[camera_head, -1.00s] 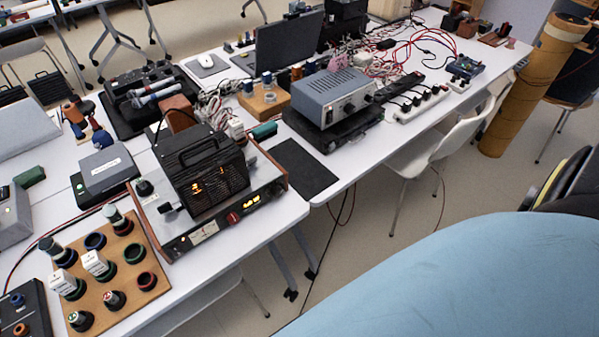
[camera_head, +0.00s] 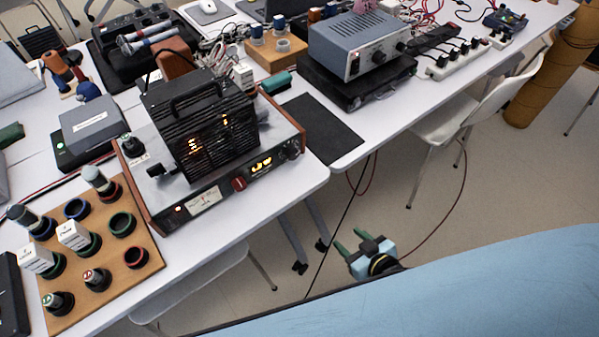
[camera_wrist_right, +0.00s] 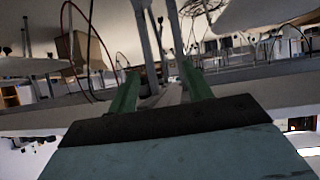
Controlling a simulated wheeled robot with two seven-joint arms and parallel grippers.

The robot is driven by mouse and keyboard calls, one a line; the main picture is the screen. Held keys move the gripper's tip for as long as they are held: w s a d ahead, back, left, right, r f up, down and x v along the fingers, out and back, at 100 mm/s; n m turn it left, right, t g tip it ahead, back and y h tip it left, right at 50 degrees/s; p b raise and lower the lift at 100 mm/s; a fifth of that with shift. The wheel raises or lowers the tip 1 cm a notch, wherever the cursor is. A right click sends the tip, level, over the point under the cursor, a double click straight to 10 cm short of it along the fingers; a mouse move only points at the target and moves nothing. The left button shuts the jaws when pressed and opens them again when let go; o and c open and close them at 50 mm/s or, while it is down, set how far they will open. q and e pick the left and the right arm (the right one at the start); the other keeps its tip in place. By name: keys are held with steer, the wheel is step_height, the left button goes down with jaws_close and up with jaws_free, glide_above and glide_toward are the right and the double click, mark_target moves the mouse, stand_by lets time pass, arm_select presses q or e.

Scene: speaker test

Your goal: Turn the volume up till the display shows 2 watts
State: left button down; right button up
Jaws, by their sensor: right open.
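The amplifier (camera_head: 222,200) with a black cage on top stands at the front edge of the white table in the head view. Its front has a lit orange display (camera_head: 261,164), too small to read surely. A red knob (camera_head: 239,184) sits left of the display and a dark knob (camera_head: 292,152) right of it. Which one is the volume knob I cannot tell. My right gripper (camera_head: 349,241) is open and empty, below and right of the amplifier, off the table edge. Its green fingers (camera_wrist_right: 158,80) show apart in the right wrist view. My left gripper is not in view.
A wooden board (camera_head: 99,262) with tubes and rings lies left of the amplifier. A grey power unit (camera_head: 358,45) stands on a black box behind right. A black mat (camera_head: 322,128) lies between.

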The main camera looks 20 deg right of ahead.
steer(key=w+a+r+t+y+b, duration=0.2)
steer(key=w+r+t+b, duration=0.1)
steer(key=r, duration=0.5)
steer(key=t+y+b, duration=0.1)
steer(key=t+b, duration=0.1)
steer(key=t, duration=0.1)
glide_toward(295, 156)
steer(key=shift+n, duration=0.3)
steer(key=b+x, duration=0.2)
steer(key=x, duration=0.5)
steer(key=shift+w, duration=0.2)
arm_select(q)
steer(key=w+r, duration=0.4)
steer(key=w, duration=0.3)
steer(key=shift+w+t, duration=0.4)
arm_select(e)
steer(key=shift+w+a, duration=0.2)
steer(key=shift+w, duration=0.35)
steer(key=c, duration=1)
steer(key=shift+r+m+p, duration=0.1)
steer(key=shift+m+p, duration=0.6)
steer(key=shift+p, duration=0.35)
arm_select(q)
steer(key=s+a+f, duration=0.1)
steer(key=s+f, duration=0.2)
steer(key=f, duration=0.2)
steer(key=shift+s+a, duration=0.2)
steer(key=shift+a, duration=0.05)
